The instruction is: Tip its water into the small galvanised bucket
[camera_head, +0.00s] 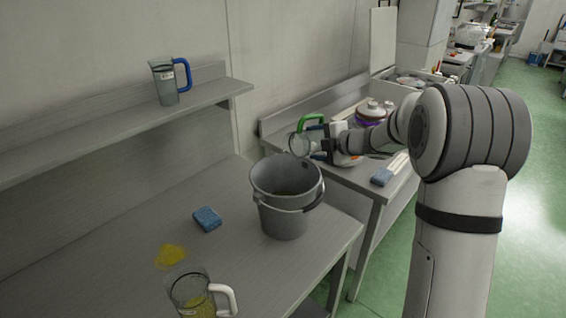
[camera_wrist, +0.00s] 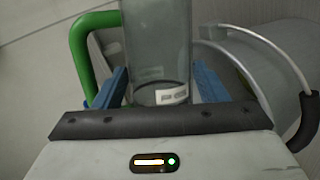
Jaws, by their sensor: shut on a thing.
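My gripper (camera_head: 323,148) is shut on a clear jug (camera_head: 299,145) with a green handle (camera_head: 312,120). The jug looks tilted, above and behind the rim of the grey metal bucket (camera_head: 285,214) on the near table. In the wrist view the jug (camera_wrist: 157,50) sits between the blue fingers (camera_wrist: 160,90), with its green handle on the left and a white label low on its wall. The bucket's curved wall and wire handle show behind it at the right. I see no stream of water, and I cannot make out the water level in the jug.
A clear jug with a white handle (camera_head: 222,297) stands at the front of the table. A yellow spill (camera_head: 170,256) and a blue sponge (camera_head: 207,219) lie left of the bucket. A blue-handled jug (camera_head: 168,84) stands on the shelf. The second table holds a lidded pot (camera_head: 372,112) and another sponge (camera_head: 382,176).

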